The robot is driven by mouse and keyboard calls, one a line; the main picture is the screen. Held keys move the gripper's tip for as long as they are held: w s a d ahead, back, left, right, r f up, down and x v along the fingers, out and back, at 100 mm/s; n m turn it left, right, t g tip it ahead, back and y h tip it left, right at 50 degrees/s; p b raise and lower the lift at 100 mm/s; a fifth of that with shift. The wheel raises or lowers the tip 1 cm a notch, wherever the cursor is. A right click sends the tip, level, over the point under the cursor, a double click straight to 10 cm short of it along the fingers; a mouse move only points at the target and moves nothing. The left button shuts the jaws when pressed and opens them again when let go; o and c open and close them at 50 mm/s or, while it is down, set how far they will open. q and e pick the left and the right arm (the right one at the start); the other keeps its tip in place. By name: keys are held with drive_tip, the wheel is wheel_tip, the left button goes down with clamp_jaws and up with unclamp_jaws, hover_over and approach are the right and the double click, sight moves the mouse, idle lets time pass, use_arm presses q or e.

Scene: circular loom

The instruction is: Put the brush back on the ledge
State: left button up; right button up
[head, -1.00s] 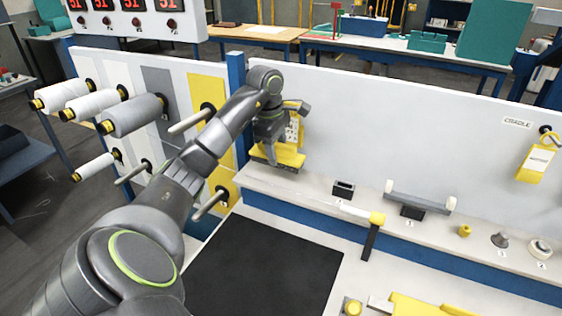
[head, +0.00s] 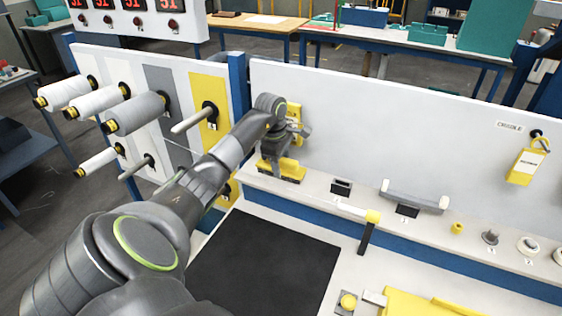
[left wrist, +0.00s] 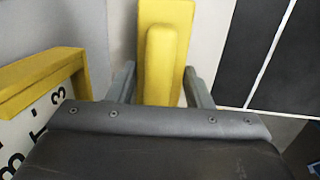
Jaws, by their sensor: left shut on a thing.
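The brush (head: 284,170) is a yellow block with a dark underside, at the left end of the pale ledge (head: 318,192). My left gripper (head: 279,160) is above it and shut on it. In the left wrist view, the brush (left wrist: 166,45) shows as a yellow bar with a raised grip between the two fingers. The brush is low over the ledge; I cannot tell if its underside touches. My right gripper is not in view.
A yellow-edged holder with a printed card (head: 294,112) is on the white panel beside my left wrist. The blue post (head: 237,90) stands just left.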

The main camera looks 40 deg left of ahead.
use_arm(q)
drive_tip(key=shift+f, duration=0.2)
drive_tip(key=o, duration=0.7)
drive_tip(key=shift+r, duration=0.1)
drive_tip(key=shift+r, duration=0.1)
drive_tip(key=shift+r, duration=0.15)
drive_tip(key=r+b, duration=0.1)
drive_tip(key=r, duration=0.1)
drive_tip(key=r+b, duration=0.1)
drive_tip(key=r, duration=0.1)
drive_tip(key=s+r+b, duration=0.1)
drive_tip(key=r, duration=0.2)
drive_tip(key=shift+a, duration=0.3)
drive_tip(key=shift+s+a+r+p, duration=0.15)
drive_tip(key=shift+r+p, duration=0.5)
drive_tip(key=shift+r, duration=0.55)
drive_tip(key=shift+s+d+r+p, duration=0.15)
drive_tip(key=shift+r+p, duration=0.5)
drive_tip(key=shift+r, duration=0.5)
